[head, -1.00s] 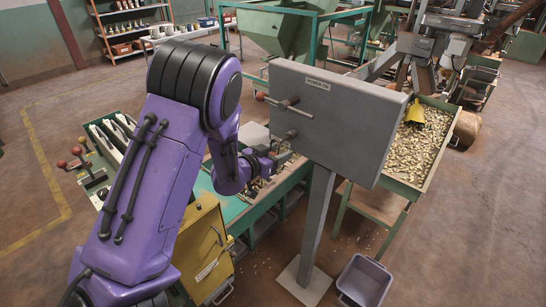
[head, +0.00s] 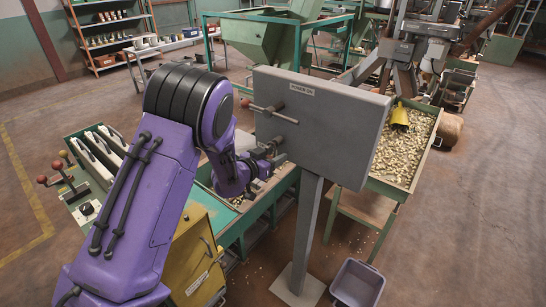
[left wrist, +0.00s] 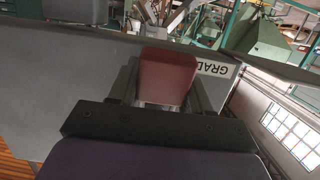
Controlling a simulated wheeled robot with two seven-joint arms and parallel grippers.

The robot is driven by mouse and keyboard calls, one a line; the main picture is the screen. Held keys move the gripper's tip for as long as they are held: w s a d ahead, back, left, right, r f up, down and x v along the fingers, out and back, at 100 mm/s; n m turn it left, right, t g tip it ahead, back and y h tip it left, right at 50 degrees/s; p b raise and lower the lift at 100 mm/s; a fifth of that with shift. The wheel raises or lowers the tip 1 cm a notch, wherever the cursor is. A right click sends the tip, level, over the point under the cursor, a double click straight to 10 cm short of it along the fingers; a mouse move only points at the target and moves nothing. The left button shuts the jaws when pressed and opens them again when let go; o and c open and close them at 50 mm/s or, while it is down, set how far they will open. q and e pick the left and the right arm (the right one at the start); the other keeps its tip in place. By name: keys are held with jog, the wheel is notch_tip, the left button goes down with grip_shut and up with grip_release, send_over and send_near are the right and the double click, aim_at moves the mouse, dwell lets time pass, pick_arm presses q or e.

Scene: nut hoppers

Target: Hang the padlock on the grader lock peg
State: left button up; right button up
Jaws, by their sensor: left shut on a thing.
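A dull red padlock body (left wrist: 164,77) sits between the two dark fingers of my left gripper (left wrist: 160,90), which is shut on it. Its shackle is not visible. In the head view my left gripper (head: 272,149) is at the lower left of a grey panel box (head: 322,130), close to a short peg (head: 279,141) on its face. I cannot tell whether the padlock touches the peg. In the left wrist view the grey box face lies just beyond the padlock, with an upside-down label (left wrist: 213,68) reading "GRAD", partly hidden. My right gripper is not in view.
A lever with a red knob (head: 245,102) sticks out from the box above the peg. The box stands on a grey post (head: 305,230). A grey bin (head: 358,283) is at its foot. A yellow cabinet (head: 190,262) and a tray of nuts (head: 408,150) flank it.

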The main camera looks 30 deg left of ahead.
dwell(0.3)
pick_arm(q)
jog(key=o, duration=1.2)
jog(key=shift+c, duration=0.2)
jog(key=shift+s, duration=0.1)
jog(key=shift+s, duration=0.4)
jog(key=b+v, duration=0.2)
jog(key=v, duration=0.7)
jog(key=shift+s+r, duration=0.2)
jog(key=shift+s, duration=0.05)
jog(key=shift+a, duration=0.1)
